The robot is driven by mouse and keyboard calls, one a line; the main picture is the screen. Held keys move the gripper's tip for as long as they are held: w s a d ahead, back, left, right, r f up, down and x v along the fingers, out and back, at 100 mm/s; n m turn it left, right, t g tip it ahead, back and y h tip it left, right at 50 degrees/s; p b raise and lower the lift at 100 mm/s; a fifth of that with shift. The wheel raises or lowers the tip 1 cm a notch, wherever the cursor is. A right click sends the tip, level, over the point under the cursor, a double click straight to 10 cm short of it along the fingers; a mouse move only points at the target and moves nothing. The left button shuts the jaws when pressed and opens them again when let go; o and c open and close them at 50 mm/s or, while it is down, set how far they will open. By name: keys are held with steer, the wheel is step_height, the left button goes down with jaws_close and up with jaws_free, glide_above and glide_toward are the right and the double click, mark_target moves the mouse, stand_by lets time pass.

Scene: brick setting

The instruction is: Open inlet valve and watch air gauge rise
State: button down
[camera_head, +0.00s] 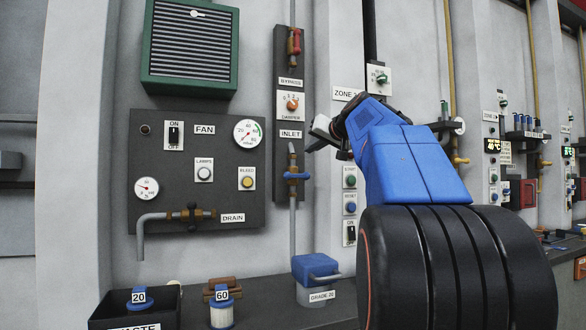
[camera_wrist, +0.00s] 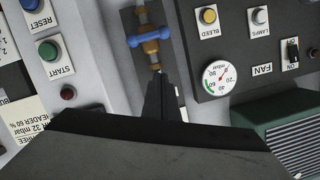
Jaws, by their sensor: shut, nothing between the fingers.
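The inlet valve (camera_head: 297,176) has a blue handle lying crosswise on a vertical grey pipe, below the INLET label (camera_head: 290,134). It also shows upside down in the wrist view (camera_wrist: 150,37), with brass fittings. A round white mbar gauge (camera_head: 247,133) with a green band sits at the panel's upper right. It also shows inverted in the wrist view (camera_wrist: 218,77), where its red needle is at the end away from the green band. My gripper (camera_head: 312,146) is shut and empty, just above and right of the valve. Its dark fingers (camera_wrist: 160,82) point at the pipe near the handle, apparently apart from the handle.
The dark panel (camera_head: 200,215) holds a fan switch, lamps and bleed buttons and a drain valve (camera_head: 192,215). A second gauge (camera_head: 147,189) is at its left. A blue-lidded container (camera_head: 315,268) stands on the bench below the inlet pipe. Start and reset buttons are at the right.

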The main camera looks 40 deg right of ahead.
glide_above(297, 176)
steer(key=s+a, duration=0.1)
step_height(297, 176, down, 2)
steer(key=f, duration=0.1)
steer(key=shift+a+f, duration=0.35)
steer(key=shift+f, duration=0.4)
steer(key=shift+a+f, duration=0.35)
steer(key=shift+f, duration=0.4)
